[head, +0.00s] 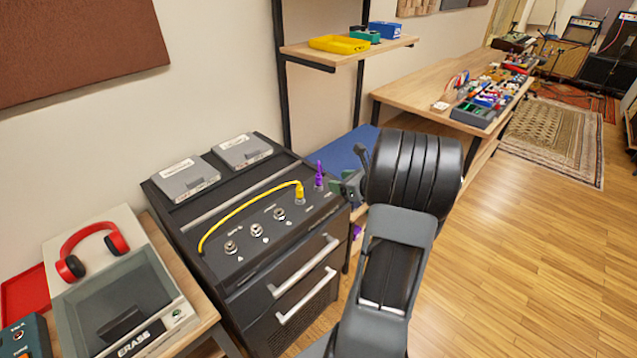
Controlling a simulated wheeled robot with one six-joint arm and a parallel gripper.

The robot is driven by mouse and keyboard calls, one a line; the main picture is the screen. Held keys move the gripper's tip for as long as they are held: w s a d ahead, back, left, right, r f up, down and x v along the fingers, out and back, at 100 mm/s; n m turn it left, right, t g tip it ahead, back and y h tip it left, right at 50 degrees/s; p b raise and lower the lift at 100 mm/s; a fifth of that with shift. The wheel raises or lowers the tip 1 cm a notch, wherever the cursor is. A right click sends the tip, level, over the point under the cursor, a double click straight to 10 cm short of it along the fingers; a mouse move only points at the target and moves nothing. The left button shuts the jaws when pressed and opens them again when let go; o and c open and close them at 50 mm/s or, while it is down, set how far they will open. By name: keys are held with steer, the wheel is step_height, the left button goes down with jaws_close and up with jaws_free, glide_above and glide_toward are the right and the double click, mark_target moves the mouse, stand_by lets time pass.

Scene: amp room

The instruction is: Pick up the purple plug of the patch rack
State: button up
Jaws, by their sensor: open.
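The purple plug (319,176) stands upright at the back right corner of the patch rack (215,268), a black cabinet with a row of round jacks on its sloped top. A yellow plug (299,191) with a yellow cable stands just left of it. My gripper (348,183) is just right of the purple plug, close to the rack's right edge. It is open, and nothing shows held in it. My arm hides part of the gripper, and I cannot tell whether a finger touches the plug.
Two grey boxes (188,178) lie on the rack's back left. A shelf (390,46) stands behind, with a yellow tray (339,44). A cluttered bench (415,92) runs back right.

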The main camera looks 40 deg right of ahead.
mark_target(321, 178)
steer(key=shift+m, duration=0.3)
steer(key=x, duration=0.4)
steer(key=d+x, duration=0.1)
steer(key=x, duration=0.1)
steer(key=shift+w+a+f, duration=0.1)
steer(key=shift+w+f, duration=0.2)
steer(key=shift+w, duration=0.05)
steer(key=shift+d+p+x, duration=0.1)
steer(key=shift+p+x, duration=0.2)
steer(key=shift+x, duration=1.3)
steer(key=shift+d+p+x, duration=0.15)
steer(key=shift+p+x, duration=0.15)
steer(key=shift+x, duration=1.3)
steer(key=shift+c, duration=0.2)
jaws_close()
steer(key=shift+r, duration=0.65)
steer(key=s+a+r, duration=0.2)
steer(key=s+r, duration=0.3)
steer(key=s, duration=0.1)
steer(key=s+a+r, duration=0.2)
steer(key=s+r, duration=0.4)
steer(key=s, duration=0.1)
steer(key=shift+s+a+r+b, duration=0.15)
steer(key=shift+a+r+b, duration=0.2)
steer(key=shift+b, duration=0.1)
